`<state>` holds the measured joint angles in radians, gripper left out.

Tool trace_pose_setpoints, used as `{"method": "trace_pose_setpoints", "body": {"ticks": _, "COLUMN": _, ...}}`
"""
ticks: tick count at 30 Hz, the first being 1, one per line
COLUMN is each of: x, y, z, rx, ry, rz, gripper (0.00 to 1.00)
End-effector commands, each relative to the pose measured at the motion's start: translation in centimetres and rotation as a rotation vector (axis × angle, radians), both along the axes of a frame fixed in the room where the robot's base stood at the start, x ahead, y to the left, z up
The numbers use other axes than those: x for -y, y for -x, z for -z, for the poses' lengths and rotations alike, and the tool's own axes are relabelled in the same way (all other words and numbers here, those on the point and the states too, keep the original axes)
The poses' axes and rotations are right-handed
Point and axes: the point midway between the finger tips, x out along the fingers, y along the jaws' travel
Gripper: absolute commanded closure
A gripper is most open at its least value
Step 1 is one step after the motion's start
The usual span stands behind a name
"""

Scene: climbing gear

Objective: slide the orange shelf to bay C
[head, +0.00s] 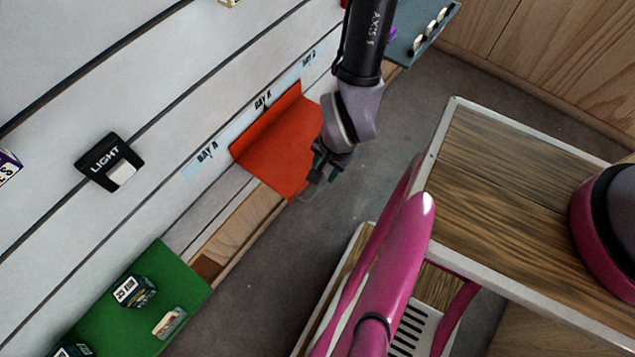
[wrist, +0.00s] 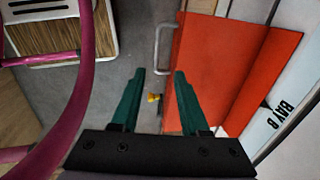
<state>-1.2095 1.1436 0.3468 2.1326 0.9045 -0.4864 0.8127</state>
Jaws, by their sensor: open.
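The orange shelf (head: 272,150) hangs on the slatted wall beside the BAY B label (head: 263,100). It also fills the right of the wrist view (wrist: 240,60), with its BAY B label (wrist: 283,110). A pale wire handle (wrist: 158,48) sticks out from its front edge. My gripper (head: 316,178) is at the shelf's front edge. In the wrist view its two green fingers (wrist: 159,74) are apart, with nothing held. The handle's lower end shows between and just beyond the fingertips. The bay C label (head: 309,58) is up and right along the strip, hard to read.
The BAY A label (head: 207,153) and a green shelf with boxes (head: 165,270) lie lower left. A black LIGHT box (head: 109,162) is on the wall. A blue-grey shelf (head: 425,28) with small items is at upper right. A wood-topped cart (head: 500,190) stands right.

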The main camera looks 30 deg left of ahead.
Motion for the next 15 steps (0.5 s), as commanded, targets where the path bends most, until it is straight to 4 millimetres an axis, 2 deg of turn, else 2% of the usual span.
{"method": "trace_pose_setpoints", "body": {"ticks": 2, "x": 0.3, "y": 0.5, "z": 0.8, "rx": 0.0, "ry": 0.007, "rz": 0.0, "gripper": 0.55}}
{"method": "trace_pose_setpoints", "body": {"ticks": 8, "x": -0.1, "y": 0.5, "z": 3.2, "rx": -0.001, "ry": 0.009, "rz": 0.002, "gripper": 0.55}}
{"method": "trace_pose_setpoints", "body": {"ticks": 15, "x": -0.9, "y": 0.4, "z": 7.7, "rx": -0.001, "ry": 0.008, "rz": 0.0, "gripper": 0.55}}
